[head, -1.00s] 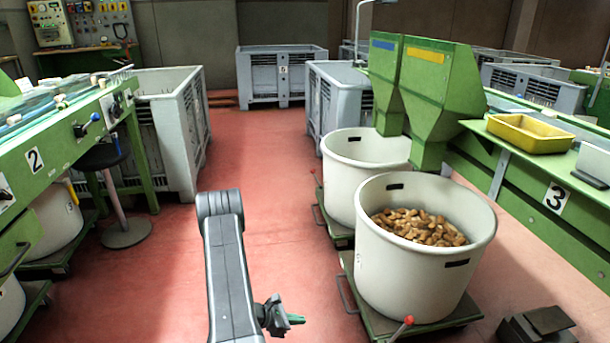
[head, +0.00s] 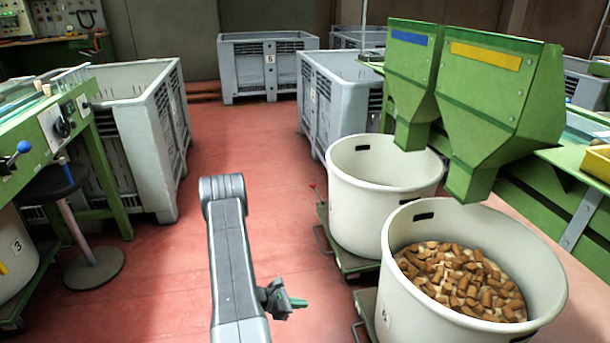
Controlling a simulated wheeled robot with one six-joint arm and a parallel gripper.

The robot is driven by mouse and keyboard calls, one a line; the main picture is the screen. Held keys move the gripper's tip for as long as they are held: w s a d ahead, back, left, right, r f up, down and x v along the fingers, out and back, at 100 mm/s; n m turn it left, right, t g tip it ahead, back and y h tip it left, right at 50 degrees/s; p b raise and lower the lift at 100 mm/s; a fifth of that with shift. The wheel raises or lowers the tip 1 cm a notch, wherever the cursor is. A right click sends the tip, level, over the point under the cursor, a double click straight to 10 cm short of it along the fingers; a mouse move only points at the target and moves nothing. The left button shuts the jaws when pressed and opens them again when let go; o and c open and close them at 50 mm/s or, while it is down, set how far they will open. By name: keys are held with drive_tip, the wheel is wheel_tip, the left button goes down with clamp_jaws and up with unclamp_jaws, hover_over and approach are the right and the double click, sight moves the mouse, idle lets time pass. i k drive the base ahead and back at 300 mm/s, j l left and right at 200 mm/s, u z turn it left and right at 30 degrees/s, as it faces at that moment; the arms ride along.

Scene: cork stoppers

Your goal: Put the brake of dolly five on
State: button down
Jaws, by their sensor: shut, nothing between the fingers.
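A white tub (head: 400,235) full of cork stoppers stands at the right on a green dolly (head: 366,300). A label on the tub's lower left side may read 5, but it is too small to be sure. No brake lever of this dolly shows in the picture. Behind it a second white tub (head: 365,205) stands on another green dolly (head: 350,262), with a thin red-tipped lever (head: 314,187) at its left edge. My gripper (head: 298,302) is shut and empty, over the red floor to the left of the near dolly, apart from it.
Two green hoppers (head: 500,105) hang over the tubs. Grey crates (head: 270,75) stand at the back and left. A stool (head: 95,268) and a tub labelled 3 (head: 12,262) are by the left green bench. The red floor between is clear.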

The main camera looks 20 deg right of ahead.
sight(313, 185)
drive_tip(key=i+z, duration=0.1)
drive_tip(key=i, duration=0.75)
drive_tip(key=i+z, duration=0.1)
drive_tip(key=i, duration=0.75)
drive_tip(key=i+j, duration=0.2)
drive_tip(key=i, duration=0.65)
drive_tip(key=l+z, duration=0.05)
